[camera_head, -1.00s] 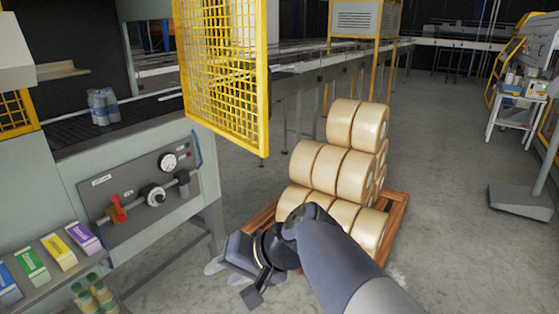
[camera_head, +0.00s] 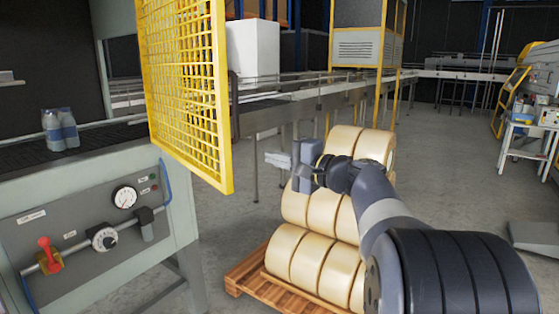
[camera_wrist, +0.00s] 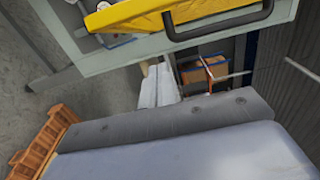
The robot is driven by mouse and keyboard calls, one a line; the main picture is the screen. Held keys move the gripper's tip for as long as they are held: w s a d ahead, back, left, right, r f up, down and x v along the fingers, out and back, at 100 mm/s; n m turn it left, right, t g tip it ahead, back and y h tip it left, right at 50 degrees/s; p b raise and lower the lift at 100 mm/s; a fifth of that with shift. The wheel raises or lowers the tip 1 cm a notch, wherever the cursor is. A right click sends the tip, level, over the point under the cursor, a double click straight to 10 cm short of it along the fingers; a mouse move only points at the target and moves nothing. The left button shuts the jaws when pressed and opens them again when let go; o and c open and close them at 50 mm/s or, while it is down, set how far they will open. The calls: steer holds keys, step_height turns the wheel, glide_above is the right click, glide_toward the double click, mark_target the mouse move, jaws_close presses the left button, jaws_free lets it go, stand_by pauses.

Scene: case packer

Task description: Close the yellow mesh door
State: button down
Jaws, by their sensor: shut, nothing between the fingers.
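The yellow mesh door (camera_head: 187,90) stands open in the head view, swung out from the grey-green machine on the left. My gripper (camera_head: 268,160) is to the right of the door's free edge, in front of the stacked rolls. Its fingers point left and are shut with nothing between them. A visible gap lies between the fingers and the door in the picture. In the wrist view my fingers (camera_wrist: 157,88) show at the middle. A yellow frame (camera_wrist: 150,14) with a black bar handle (camera_wrist: 222,30) crosses the top there, seemingly the door's edge.
Cream rolls (camera_head: 310,255) are stacked on a wooden pallet (camera_head: 255,275) below my arm. The machine's control panel (camera_head: 90,230) with a red lever is at lower left. Shrink-wrapped bottles (camera_head: 60,130) stand on the conveyor behind it.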

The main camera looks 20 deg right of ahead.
steer(key=w+a+p, duration=0.1)
steer(key=w+a, duration=0.3)
steer(key=a, duration=0.3)
steer(key=shift+a, duration=0.2)
steer(key=shift+s+a+f, duration=0.1)
